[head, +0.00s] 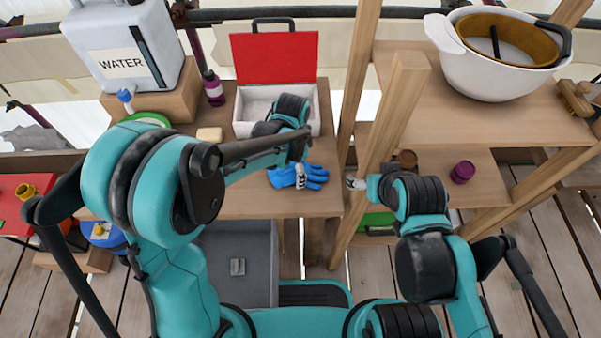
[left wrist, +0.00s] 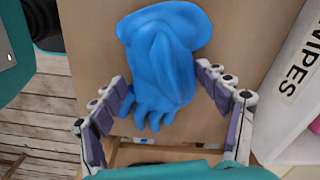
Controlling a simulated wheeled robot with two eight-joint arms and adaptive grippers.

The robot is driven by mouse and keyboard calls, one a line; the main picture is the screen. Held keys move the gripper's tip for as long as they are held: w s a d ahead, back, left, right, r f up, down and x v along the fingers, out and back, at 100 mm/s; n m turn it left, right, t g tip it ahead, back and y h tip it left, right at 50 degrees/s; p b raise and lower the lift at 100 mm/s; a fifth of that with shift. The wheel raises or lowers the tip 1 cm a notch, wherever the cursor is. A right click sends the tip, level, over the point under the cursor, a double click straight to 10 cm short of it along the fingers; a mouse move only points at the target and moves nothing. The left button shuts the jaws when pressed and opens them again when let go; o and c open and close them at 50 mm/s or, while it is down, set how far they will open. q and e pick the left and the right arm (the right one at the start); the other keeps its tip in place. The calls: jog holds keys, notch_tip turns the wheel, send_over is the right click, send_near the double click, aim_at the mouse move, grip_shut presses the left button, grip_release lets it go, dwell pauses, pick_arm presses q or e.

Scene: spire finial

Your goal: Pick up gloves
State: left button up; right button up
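The blue gloves (head: 312,176) lie on the wooden table in front of the open box. In the left wrist view the gloves (left wrist: 165,60) fill the upper middle, with the finger ends pointing down toward my gripper. My left gripper (head: 300,178) is over the gloves. In the left wrist view its two fingers (left wrist: 168,103) are spread wide, one on each side of the glove fingers, with nothing held between them. My right gripper (head: 354,183) is near the wooden shelf post, away from the gloves; its fingers are too small to read.
A white box (head: 240,126) with a raised red lid stands behind the gloves; a box marked WIPES (left wrist: 297,75) is at the right in the left wrist view. A water container (head: 122,62) stands at the back left. A wooden shelf post (head: 392,115) rises to the right.

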pick_arm(q)
jog(key=c, duration=0.5)
